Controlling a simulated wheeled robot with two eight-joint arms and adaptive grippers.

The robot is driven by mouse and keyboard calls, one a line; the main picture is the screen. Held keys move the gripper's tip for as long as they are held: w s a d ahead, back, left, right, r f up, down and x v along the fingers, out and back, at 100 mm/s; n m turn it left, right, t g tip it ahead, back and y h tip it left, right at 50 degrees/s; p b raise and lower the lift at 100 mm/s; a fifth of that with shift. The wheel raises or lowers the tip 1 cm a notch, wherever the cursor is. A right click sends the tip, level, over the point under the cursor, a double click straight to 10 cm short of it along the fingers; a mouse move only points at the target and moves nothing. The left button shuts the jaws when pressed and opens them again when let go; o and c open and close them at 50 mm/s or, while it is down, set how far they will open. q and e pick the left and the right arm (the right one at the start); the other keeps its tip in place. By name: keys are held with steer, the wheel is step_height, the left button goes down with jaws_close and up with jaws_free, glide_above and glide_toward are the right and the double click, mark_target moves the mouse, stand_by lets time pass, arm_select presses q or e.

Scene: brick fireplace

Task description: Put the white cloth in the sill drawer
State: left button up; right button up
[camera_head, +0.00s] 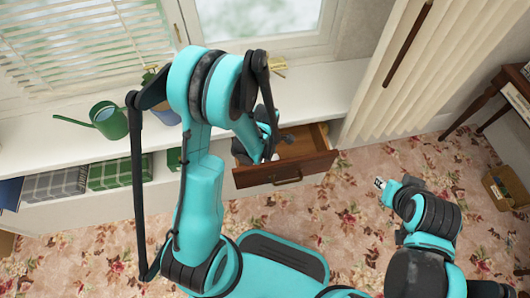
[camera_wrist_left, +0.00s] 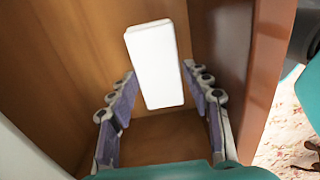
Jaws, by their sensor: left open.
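The sill drawer (camera_head: 300,168) is pulled open below the window sill; its wooden inside also fills the left wrist view (camera_wrist_left: 60,60). A white, flat, oblong piece (camera_wrist_left: 155,62), which looks like the folded white cloth, is inside the drawer in the left wrist view. My left gripper (camera_wrist_left: 158,72) is open, reaching into the drawer, with its fingers on either side of the white piece. Whether the fingers touch it is unclear. In the head view my left arm hides much of the drawer's left part. My right gripper (camera_head: 384,184) is over the floor at right, its fingers unclear.
A green watering can (camera_head: 108,121) stands on the white sill (camera_head: 60,135). Checked boxes (camera_head: 120,172) fill the shelf below. A curtain (camera_head: 425,65) hangs right of the drawer. A wooden box (camera_head: 507,187) is on the floor at far right. The flowered floor between is clear.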

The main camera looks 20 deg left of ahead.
arm_select(q)
steer(key=s+r+m+t, duration=0.3)
steer(key=s+r+m, duration=0.1)
steer(key=r+m, duration=0.8)
steer(key=s+r+m+t, duration=0.3)
steer(key=r+m+t, duration=0.1)
steer(key=r+m, duration=0.8)
steer(key=shift+s+d+r+m, duration=0.2)
steer(key=shift+s+d+m, duration=0.15)
steer(key=shift+m, duration=0.05)
stand_by(0.9)
